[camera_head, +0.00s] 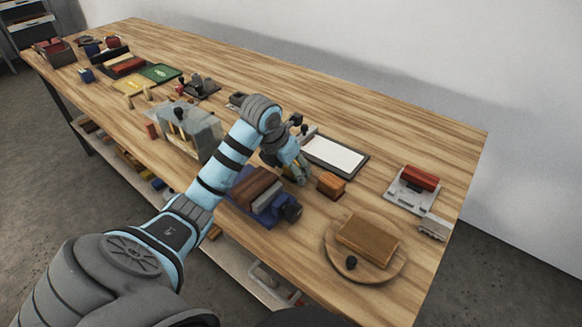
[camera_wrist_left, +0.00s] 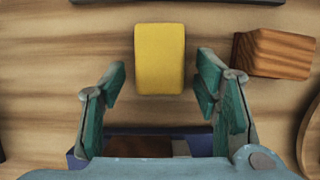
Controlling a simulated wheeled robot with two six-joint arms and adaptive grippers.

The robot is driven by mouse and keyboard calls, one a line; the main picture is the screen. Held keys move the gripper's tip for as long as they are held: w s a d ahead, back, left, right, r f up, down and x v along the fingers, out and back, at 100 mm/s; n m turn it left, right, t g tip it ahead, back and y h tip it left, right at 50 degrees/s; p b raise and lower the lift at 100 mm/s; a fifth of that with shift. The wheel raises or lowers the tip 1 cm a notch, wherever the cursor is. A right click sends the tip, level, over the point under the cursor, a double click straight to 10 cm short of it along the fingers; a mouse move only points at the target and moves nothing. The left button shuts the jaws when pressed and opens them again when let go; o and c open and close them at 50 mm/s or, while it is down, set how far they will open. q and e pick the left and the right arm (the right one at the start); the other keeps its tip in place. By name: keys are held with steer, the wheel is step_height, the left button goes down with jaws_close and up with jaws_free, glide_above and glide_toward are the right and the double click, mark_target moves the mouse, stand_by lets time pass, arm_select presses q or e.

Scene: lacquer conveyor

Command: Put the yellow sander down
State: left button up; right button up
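The yellow sander (camera_wrist_left: 160,58) appears as a plain yellow block over the wood of the workbench in the left wrist view. It lies just ahead of my left gripper (camera_wrist_left: 161,78). The two teal fingers are spread wide, with a gap on each side of the block, and neither appears to touch it. In the head view my left gripper (camera_head: 299,176) is low over the bench, beside a small orange-brown wooden block, and mostly hides the sander. My right gripper is not in view.
The wooden block (camera_wrist_left: 272,52) is close right of the sander. A blue holder with brown blocks (camera_head: 262,205) sits nearer me. A white pad in a dark frame (camera_head: 335,155) lies behind. A round board (camera_head: 334,262) with a brown block is at the front right.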

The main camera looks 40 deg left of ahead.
arm_select(q)
steer(key=shift+r+p, duration=0.35)
steer(key=shift+r, duration=0.1)
steer(key=p+v, duration=0.4)
steer(key=v, duration=0.7)
steer(key=shift+s+r, duration=0.25)
steer(key=shift+f, duration=0.1)
